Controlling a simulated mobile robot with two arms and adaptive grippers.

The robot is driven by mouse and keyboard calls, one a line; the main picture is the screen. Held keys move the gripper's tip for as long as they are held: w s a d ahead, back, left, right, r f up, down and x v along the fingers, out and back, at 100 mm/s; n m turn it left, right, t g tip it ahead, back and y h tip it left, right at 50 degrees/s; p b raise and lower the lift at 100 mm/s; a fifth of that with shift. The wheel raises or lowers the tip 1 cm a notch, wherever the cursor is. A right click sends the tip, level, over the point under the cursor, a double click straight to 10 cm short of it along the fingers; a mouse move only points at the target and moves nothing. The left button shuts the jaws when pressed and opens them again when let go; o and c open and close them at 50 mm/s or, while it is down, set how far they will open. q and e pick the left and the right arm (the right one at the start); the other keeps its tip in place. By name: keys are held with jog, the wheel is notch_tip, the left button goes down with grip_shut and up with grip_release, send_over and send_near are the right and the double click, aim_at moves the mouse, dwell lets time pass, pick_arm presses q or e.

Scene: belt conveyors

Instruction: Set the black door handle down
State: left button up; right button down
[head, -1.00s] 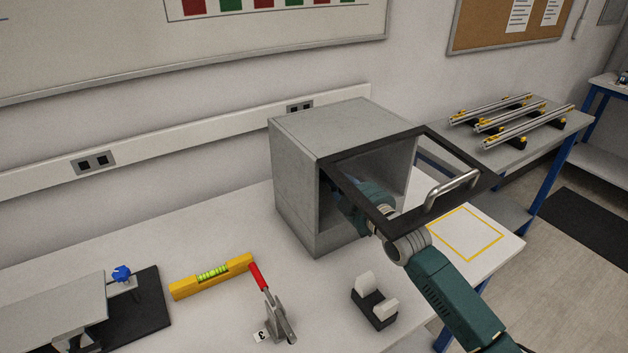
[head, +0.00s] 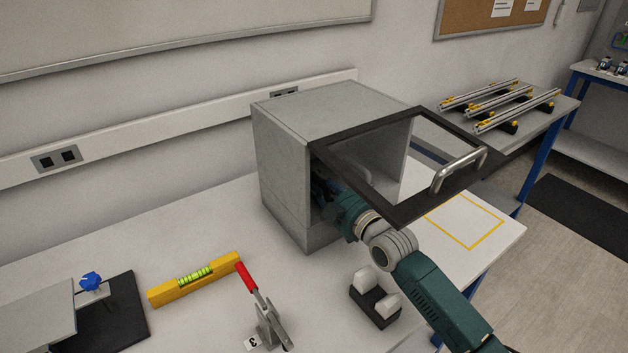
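A grey box-shaped cabinet (head: 285,165) stands on the white table, its black-framed glass door (head: 360,187) swung open toward the right. A silver bar handle (head: 458,170) is fixed to the door. My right arm reaches under the door frame into the cabinet's opening. Its gripper is hidden inside, behind the door frame and cabinet wall, so I cannot see its fingers or what they hold. No separate black door handle can be made out. My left gripper is not in view.
A yellow spirit level (head: 195,280), a red-handled toggle clamp (head: 264,310) and a black-and-white tape-dispenser-like object (head: 375,298) lie in front of the cabinet. A yellow outlined square (head: 466,222) on the table's right is empty. Aluminium rails (head: 500,105) lie on the table behind.

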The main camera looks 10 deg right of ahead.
jog(key=shift+s+d, duration=0.1)
jog(key=shift+s, duration=0.25)
jog(key=c, duration=2.1)
grip_release()
jog(key=o, duration=0.3)
jog(key=shift+w+f, duration=0.15)
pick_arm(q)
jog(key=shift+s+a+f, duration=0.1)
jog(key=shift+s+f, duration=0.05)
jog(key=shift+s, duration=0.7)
pick_arm(e)
jog(key=shift+o, duration=0.2)
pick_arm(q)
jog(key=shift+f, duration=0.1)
